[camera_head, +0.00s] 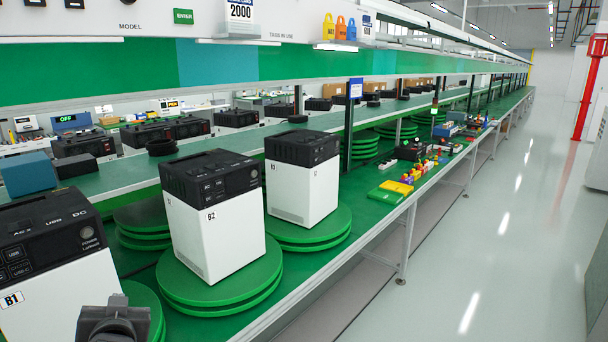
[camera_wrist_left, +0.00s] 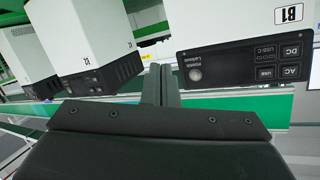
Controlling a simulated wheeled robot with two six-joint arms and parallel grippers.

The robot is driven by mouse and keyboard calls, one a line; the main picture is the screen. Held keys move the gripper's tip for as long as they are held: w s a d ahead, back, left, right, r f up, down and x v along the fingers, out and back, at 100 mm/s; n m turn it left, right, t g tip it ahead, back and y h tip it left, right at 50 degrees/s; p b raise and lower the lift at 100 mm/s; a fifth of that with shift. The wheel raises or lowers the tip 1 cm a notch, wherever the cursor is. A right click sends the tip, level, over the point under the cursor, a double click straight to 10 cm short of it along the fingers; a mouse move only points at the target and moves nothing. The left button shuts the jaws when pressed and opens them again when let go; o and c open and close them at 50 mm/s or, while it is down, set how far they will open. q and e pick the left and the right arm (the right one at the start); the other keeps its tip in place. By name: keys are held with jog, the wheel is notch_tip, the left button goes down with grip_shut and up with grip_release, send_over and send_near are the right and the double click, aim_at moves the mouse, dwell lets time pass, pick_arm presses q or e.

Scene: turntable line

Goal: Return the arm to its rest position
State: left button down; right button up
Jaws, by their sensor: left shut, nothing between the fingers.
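My left gripper (camera_head: 112,322) shows as a dark shape at the bottom left of the head view, in front of the lower right of power unit B1 (camera_head: 55,262). In the left wrist view its two fingers (camera_wrist_left: 162,72) are together, with nothing between them. The front panel of unit B1 (camera_wrist_left: 243,66) fills the upper right of that view, apart from the fingers as far as I can tell. My right gripper is in neither view.
White-and-black unit B2 (camera_head: 213,220) and another unit (camera_head: 302,180) stand on green turntables (camera_head: 222,292) along the bench. Coloured blocks (camera_head: 397,187) lie farther along it. The aisle floor (camera_head: 490,240) at right is clear.

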pick_arm(q)
jog(key=s+d+f+g+h, duration=0.25)
jog(key=s+f+g, duration=0.25)
jog(key=s+f, duration=1.05)
jog(key=s+d+f+m+g+h, duration=0.15)
jog(key=s+f, duration=0.25)
jog(key=s, duration=0.5)
jog(key=s+d+f+g+h, duration=0.2)
jog(key=s+f+g, duration=0.15)
jog(key=s, duration=0.45)
notch_tip(320, 180, down, 24)
jog(key=a+g, duration=0.1)
jog(key=a, duration=0.1)
jog(key=s+d+f+g, duration=0.1)
jog(key=s+f, duration=1.4)
jog(key=f, duration=0.1)
jog(key=shift+d+f+h, duration=0.15)
jog(key=shift+f+h, duration=0.15)
jog(key=shift+f, duration=0.05)
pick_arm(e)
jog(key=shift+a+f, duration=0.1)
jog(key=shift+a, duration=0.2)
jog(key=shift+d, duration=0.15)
